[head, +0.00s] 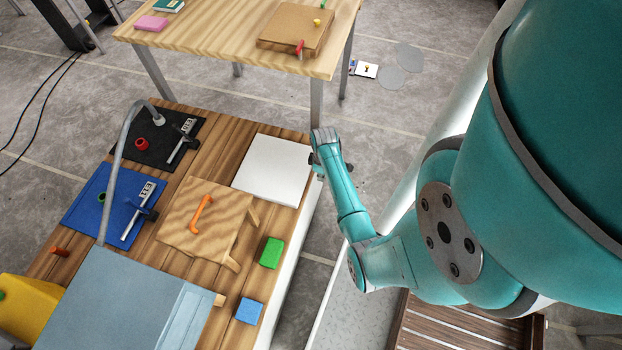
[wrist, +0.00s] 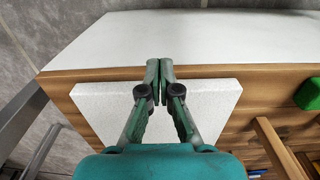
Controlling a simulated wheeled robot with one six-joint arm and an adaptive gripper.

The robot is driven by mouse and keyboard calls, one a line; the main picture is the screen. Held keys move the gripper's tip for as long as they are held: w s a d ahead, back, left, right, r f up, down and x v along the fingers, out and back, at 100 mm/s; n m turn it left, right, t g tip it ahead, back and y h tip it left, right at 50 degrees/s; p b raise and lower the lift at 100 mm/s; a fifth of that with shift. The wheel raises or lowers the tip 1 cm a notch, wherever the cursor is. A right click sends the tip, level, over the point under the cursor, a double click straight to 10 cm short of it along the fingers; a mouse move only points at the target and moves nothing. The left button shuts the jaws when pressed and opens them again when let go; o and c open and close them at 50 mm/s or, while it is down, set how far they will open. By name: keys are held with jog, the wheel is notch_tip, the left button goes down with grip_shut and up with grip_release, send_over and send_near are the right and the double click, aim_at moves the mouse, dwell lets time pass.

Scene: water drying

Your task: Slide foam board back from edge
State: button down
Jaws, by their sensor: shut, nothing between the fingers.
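The foam board (head: 272,170) is a white, flat square lying on the wooden table, close to the table's right edge in the head view. In the wrist view the foam board (wrist: 100,105) lies under my gripper (wrist: 160,66), with a narrow strip of wood showing between its edge and the table's edge. My gripper is shut and empty. Its fingertips are over the board's edge by the table edge; I cannot tell whether they touch. In the head view my gripper (head: 317,170) is beside the board's right side, and the fingertips are partly hidden by the arm.
A green block (head: 271,252) and a blue block (head: 249,311) lie near the right edge. Mats with clamps lie at left. A second table (head: 210,35) stands behind.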

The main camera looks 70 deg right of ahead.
aim_at(288, 173)
jog(key=shift+w+a+f, duration=0.1)
jog(key=shift+w+f, duration=0.9)
jog(key=shift+f, duration=0.2)
jog(key=shift+w+a+f, duration=0.1)
jog(key=shift+w+f, duration=0.9)
jog(key=shift+f, duration=0.15)
jog(key=w, duration=0.9)
jog(key=shift+w+a, duration=0.2)
jog(key=shift+a, duration=0.15)
jog(key=shift+s, duration=0.1)
